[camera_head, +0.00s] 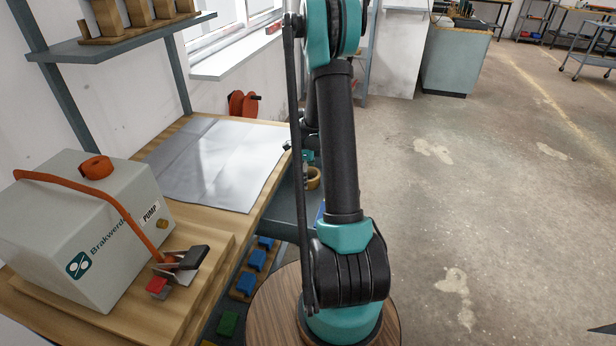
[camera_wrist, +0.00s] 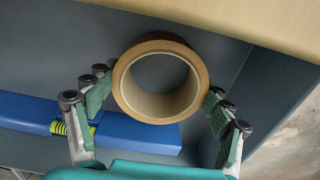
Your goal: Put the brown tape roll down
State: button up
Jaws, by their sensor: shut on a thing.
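The brown tape roll (camera_wrist: 191,108) is in the middle of the wrist view, with its round hole facing the camera. My gripper (camera_wrist: 158,98) is shut on it, with one finger at its left side and one at its right side. In the head view the tape roll (camera_head: 313,183) shows small beside the right edge of the workbench, partly hidden by my arm. My gripper (camera_head: 306,170) is there too, mostly hidden behind the arm. A grey surface lies behind the roll in the wrist view; I cannot tell whether the roll touches it.
The wooden workbench (camera_head: 215,250) carries a grey pump box (camera_head: 85,225) with an orange strap and a shiny grey sheet (camera_head: 220,160). A blue bar (camera_wrist: 120,132) lies on the grey shelf (camera_wrist: 75,55) below the bench. Open floor (camera_head: 480,200) lies to the right.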

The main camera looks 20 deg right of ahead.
jog(key=o, duration=1.2)
jog(key=shift+f, duration=0.1)
notch_tip(320, 180, up, 12)
jog(key=s+a+n+t, duration=0.1)
jog(key=s+a+n, duration=0.2)
jog(key=s+n, duration=0.5)
jog(key=s+a+n+t, duration=0.1)
jog(key=s+a+n, duration=0.3)
jog(key=s+n, duration=0.4)
jog(key=s+a+n+t, duration=0.2)
jog(key=s+a+n, duration=0.2)
jog(key=s+n, duration=0.4)
jog(key=shift+s+a+n, duration=0.15)
jog(key=shift+s+n, duration=0.25)
jog(key=shift+s, duration=0.9)
